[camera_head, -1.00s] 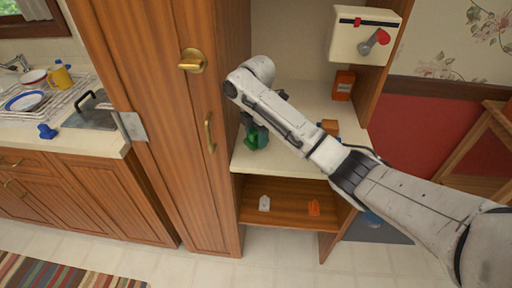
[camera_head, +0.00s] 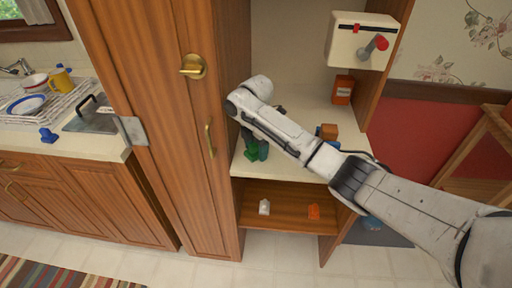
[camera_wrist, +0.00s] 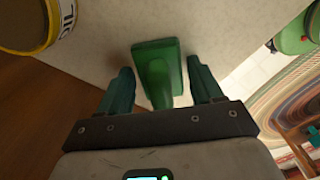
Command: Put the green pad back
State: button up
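The green pad (camera_wrist: 158,66) shows in the wrist view as a flat green block with a narrower part reaching back between my fingers. In the head view the green pad (camera_head: 250,154) is by the left side of the cream counter in the wooden cabinet, partly hidden by my gripper. My gripper (camera_wrist: 163,85) has its two dark teal fingers on either side of the pad, with narrow gaps showing. It is open. In the head view my gripper (camera_head: 258,147) is low over the counter. Whether the pad rests on the counter is unclear.
A tall cabinet door (camera_head: 175,130) stands close left of my gripper. An orange-brown block (camera_head: 328,131) and an orange box (camera_head: 343,90) stand right on the counter. The shelf below holds a white item (camera_head: 264,207) and an orange item (camera_head: 314,211). A yellow can (camera_wrist: 35,25) shows in the wrist view.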

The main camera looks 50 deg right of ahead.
jog(key=shift+o, duration=0.9)
notch_tip(320, 180, up, 12)
jog(key=shift+r+p, duration=0.2)
jog(key=shift+p, duration=0.25)
jog(key=shift+f, duration=0.1)
